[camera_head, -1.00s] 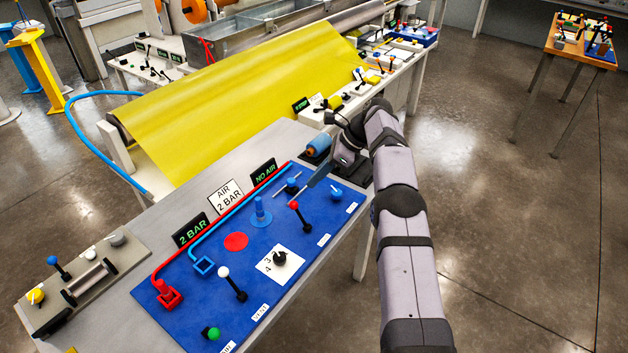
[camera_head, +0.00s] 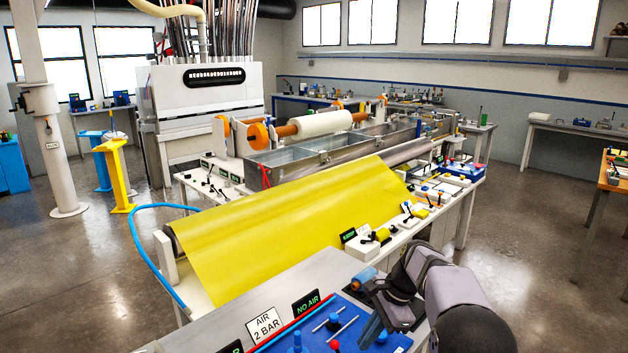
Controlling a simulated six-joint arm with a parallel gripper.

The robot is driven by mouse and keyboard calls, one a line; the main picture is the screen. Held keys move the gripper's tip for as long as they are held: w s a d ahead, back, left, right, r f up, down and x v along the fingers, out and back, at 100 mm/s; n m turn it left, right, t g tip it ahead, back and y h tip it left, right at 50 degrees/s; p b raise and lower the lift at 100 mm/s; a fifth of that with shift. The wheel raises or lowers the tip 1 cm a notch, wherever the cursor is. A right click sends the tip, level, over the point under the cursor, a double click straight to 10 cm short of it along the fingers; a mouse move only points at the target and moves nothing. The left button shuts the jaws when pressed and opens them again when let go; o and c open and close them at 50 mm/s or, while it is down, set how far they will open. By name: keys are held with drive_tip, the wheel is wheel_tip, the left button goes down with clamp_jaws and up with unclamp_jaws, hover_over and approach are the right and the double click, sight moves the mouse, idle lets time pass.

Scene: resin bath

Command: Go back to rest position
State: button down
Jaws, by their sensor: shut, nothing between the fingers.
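My gripper (camera_head: 370,332) is at the bottom of the view, at the right end of a blue control panel (camera_head: 396,342). It points down and left over the panel, and its fingers are closed and empty. My arm comes in from the lower right, bent at the dark wrist joints. A blue-ended cylinder (camera_head: 364,279) lies just behind the gripper. I cannot tell whether the gripper touches anything on the panel.
A sign reading AIR 2 BAR (camera_head: 265,325) and a NO AIR sign (camera_head: 306,303) stand along the panel's back edge. Beyond them are a yellow sheet (camera_head: 290,235), a metal bath (camera_head: 322,150) and small levers on a white bench. Open floor (camera_head: 540,235) lies to the right.

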drive_tip(key=s+d+f+n+h, duration=0.1)
drive_tip(key=s+n, duration=0.6)
drive_tip(key=s, duration=0.8)
drive_tip(key=s+d+f+n+h, duration=0.1)
drive_tip(key=s+f+n+h, duration=0.2)
drive_tip(key=s+n, duration=0.4)
drive_tip(key=s, duration=0.8)
drive_tip(key=shift+s+d+f+n+g, duration=0.2)
drive_tip(key=shift+n+g, duration=0.1)
drive_tip(key=shift+n, duration=0.1)
drive_tip(key=shift+f, duration=0.1)
